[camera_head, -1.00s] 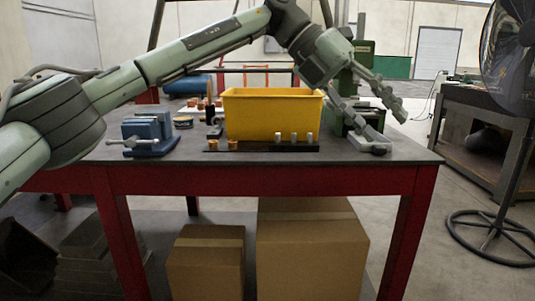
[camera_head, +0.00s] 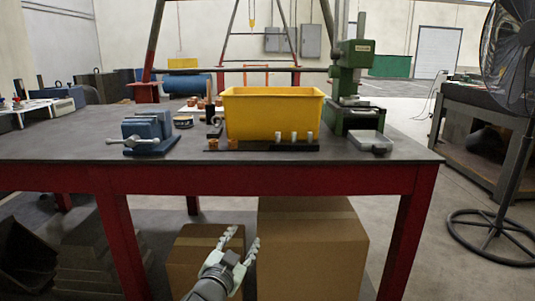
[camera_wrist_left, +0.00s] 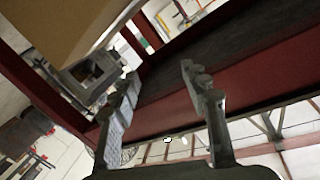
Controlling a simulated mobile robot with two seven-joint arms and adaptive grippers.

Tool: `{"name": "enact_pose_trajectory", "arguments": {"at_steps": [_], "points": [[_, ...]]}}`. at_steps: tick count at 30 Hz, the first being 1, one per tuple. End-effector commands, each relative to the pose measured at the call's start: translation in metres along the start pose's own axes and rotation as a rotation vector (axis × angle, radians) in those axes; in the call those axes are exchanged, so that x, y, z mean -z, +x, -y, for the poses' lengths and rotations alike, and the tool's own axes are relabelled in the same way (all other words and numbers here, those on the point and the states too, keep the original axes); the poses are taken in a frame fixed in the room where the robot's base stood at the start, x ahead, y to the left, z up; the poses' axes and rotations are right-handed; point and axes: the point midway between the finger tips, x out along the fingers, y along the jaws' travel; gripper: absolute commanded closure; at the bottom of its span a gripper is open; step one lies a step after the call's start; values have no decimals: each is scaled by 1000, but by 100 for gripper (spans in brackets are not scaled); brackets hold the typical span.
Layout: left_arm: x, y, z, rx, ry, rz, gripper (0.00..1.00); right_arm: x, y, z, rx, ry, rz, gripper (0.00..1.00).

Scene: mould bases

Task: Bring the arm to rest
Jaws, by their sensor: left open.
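My left gripper (camera_head: 240,247) is low in the head view, in front of the red-framed table and below the level of its top. Its two fingers are spread and point upward, with nothing between them. In the left wrist view the open fingers (camera_wrist_left: 158,95) also show empty, with the red table frame (camera_wrist_left: 250,85) behind them. Most of my left arm is out of the head view; only its wrist end shows at the bottom. My right gripper is not in view.
The table (camera_head: 70,148) holds a blue vise (camera_head: 148,133), a yellow bin (camera_head: 272,112), a dark rack (camera_head: 262,147) with small pieces, and a green press (camera_head: 352,80). Cardboard boxes (camera_head: 312,245) stand under it. A fan (camera_head: 508,60) stands at right.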

Motion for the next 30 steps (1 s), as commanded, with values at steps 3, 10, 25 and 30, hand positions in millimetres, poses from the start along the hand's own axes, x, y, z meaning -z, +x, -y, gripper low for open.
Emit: {"name": "enact_pose_trajectory", "arguments": {"at_steps": [3,10,25,30], "points": [[-87,-42,-2,7,-82,228,54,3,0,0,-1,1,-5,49],[-224,-154,-12,0,-204,647,54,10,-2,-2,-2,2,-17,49],[-341,-371,-34,-52,-332,1227,54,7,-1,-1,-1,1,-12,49],[-342,-375,-34,-54,-334,1239,54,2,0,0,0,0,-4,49]]}}
